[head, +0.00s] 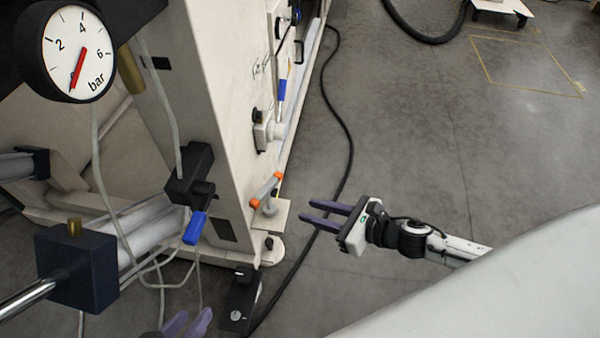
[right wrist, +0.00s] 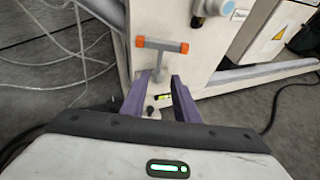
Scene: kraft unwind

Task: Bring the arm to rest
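My right gripper (head: 318,215) reaches in from the right in the head view, over the floor beside the machine. Its two purple fingers are apart with nothing between them; they also show in the right wrist view (right wrist: 160,95). A T-shaped handle with orange ends (head: 266,189) stands at the machine's lower corner, a little beyond the fingertips and apart from them. It also shows in the right wrist view (right wrist: 162,46). My left gripper (head: 188,322) shows only its purple fingertips at the bottom edge; they look apart and empty, and the rest is cut off.
The pale machine frame (head: 215,110) fills the left, with a pressure gauge (head: 78,53) and a blue-handled valve (head: 195,227). A black pedal-like box (head: 240,300) and a black cable (head: 345,135) lie on the floor. Open floor (head: 430,130) lies to the right.

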